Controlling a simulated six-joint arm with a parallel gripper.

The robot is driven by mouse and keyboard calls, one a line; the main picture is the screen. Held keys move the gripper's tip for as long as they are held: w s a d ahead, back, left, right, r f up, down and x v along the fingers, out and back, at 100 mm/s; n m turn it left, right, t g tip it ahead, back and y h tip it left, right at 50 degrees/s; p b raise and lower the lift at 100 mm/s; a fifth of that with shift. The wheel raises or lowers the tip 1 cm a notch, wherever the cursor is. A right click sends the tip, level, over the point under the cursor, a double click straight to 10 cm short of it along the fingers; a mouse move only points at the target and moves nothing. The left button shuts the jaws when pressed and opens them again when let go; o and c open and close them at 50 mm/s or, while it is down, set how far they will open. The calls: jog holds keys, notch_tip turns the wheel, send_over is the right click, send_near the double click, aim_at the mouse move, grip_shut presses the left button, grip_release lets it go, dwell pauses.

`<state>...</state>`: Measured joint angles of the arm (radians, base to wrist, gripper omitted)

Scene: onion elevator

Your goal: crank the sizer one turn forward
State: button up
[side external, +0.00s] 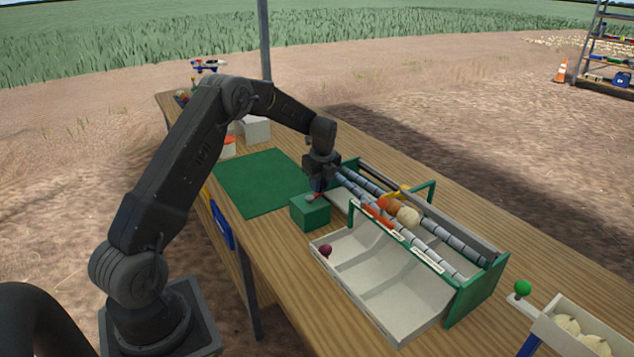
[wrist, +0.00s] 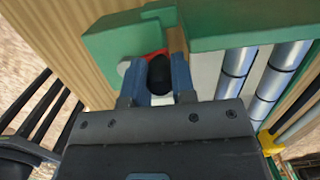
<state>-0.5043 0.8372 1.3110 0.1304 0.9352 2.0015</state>
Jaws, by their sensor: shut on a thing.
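The sizer (side external: 478,297) is a green-ended frame with grey rollers (side external: 441,234) above a pale tray (side external: 400,325) with compartments. Orange onions (side external: 380,217) and a pale onion (side external: 408,217) lie on the rollers; a purple onion (side external: 325,250) lies in the tray's left compartment. A green box (side external: 311,212) stands at the sizer's near left end and carries a red crank arm (wrist: 155,53). My gripper (side external: 317,190) is above this box, its blue fingers shut on the black crank knob (wrist: 160,72) in the wrist view. The fingers partly hide the crank.
A green mat (side external: 255,180) lies left of the box, with a white bin (side external: 256,128) behind it. A yellow part (side external: 401,191) sits over the rollers. A green ball-topped lever (side external: 522,288) and a crate of pale onions (side external: 585,338) stand at the right.

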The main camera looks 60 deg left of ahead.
jog(key=shift+s+d, duration=0.1)
dwell(0.3)
jog(key=shift+s+d, duration=0.1)
jog(key=shift+d, duration=0.55)
jog(key=shift+s+d, duration=0.2)
jog(key=shift+d, duration=0.2)
jog(key=shift+s+d+f, duration=0.1)
jog(key=shift+s+d, duration=0.05)
jog(key=shift+d, duration=0.05)
jog(key=shift+s+d, duration=0.5)
dwell(0.3)
